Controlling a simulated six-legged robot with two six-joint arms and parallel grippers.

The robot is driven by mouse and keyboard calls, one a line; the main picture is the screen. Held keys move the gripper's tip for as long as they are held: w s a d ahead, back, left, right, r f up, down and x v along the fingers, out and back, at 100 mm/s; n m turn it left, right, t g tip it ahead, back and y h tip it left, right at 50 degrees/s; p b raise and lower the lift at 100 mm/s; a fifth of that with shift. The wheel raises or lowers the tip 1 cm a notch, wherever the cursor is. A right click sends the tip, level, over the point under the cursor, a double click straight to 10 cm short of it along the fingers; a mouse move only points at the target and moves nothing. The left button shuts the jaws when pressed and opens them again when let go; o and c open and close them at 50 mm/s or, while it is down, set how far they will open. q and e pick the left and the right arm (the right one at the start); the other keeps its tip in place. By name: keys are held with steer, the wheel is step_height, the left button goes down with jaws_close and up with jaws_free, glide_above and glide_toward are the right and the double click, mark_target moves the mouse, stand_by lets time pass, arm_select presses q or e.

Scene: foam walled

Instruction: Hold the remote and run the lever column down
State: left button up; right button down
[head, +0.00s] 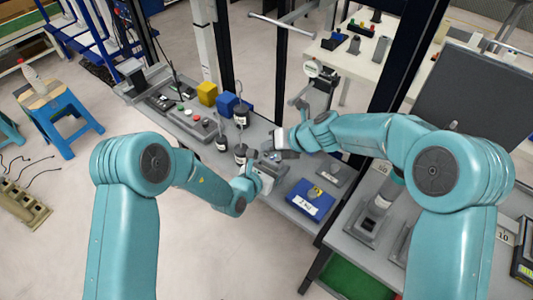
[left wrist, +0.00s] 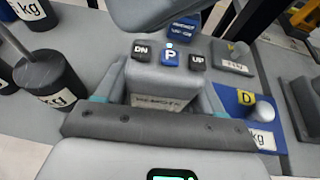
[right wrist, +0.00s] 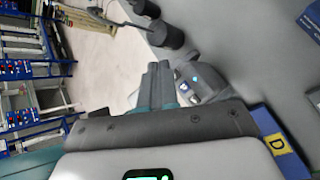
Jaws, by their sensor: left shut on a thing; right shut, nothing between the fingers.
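The remote (left wrist: 158,82) is a grey block with keys marked DN, P and UP; the blue P key is in the middle with a small light by it. My left gripper (left wrist: 158,100) is shut on its sides; it also shows in the head view (head: 262,172). My right gripper (head: 278,143) is shut and empty, just above and beyond the remote. In the right wrist view its closed fingertips (right wrist: 165,78) are beside the remote (right wrist: 203,82); contact cannot be told. A grey upright device (head: 318,85) with a round white sign stands behind; I cannot tell whether it is the lever column.
Black weights (head: 241,118) stand left of the grippers on the grey bench (head: 180,120). A blue box (head: 310,198) sits right of the remote. Dark posts (head: 265,60) rise at the bench edges.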

steer(key=shift+r, duration=0.15)
step_height(320, 180, up, 5)
steer(key=shift+f, duration=0.1)
stand_by(0.6)
stand_by(0.4)
arm_select(q)
steer(key=o, duration=1.2)
